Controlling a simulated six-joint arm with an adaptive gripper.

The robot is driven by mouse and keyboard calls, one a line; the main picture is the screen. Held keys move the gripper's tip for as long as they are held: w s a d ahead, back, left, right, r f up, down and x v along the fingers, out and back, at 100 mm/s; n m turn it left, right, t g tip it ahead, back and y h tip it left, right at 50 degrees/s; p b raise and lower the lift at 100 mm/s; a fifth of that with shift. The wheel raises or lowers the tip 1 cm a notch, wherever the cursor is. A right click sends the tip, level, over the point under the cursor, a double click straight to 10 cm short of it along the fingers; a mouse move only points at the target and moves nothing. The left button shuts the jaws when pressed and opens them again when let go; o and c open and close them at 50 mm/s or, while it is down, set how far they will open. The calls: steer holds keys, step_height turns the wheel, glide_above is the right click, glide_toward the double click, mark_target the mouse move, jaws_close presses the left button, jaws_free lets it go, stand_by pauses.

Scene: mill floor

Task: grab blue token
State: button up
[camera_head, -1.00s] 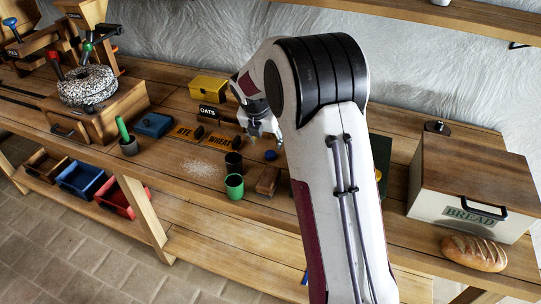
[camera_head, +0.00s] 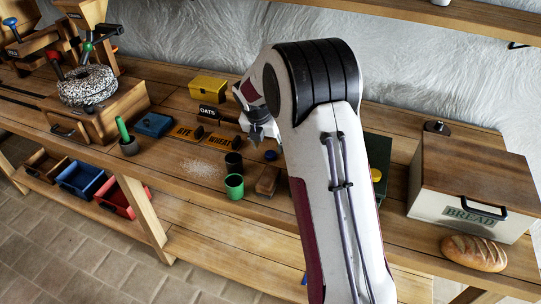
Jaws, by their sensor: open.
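The blue token (camera_head: 270,155) is a small round blue piece on the wooden bench, just left of my arm's upper part. My gripper (camera_head: 261,141) points down, just above and slightly left of the token in the picture. It is open and empty, and appears apart from the token. Its fingers are small and partly dark here, and my arm covers the bench to the right.
A green cup (camera_head: 234,187), a dark cup (camera_head: 233,163) and a wooden block (camera_head: 267,181) stand close in front. The wheat plate (camera_head: 222,142) and a yellow box (camera_head: 208,88) lie left and behind. A bread box (camera_head: 470,190) stands right.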

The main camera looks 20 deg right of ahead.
mark_target(271, 154)
steer(key=shift+x, duration=2.6)
steer(key=shift+d, duration=0.15)
steer(key=c, duration=0.9)
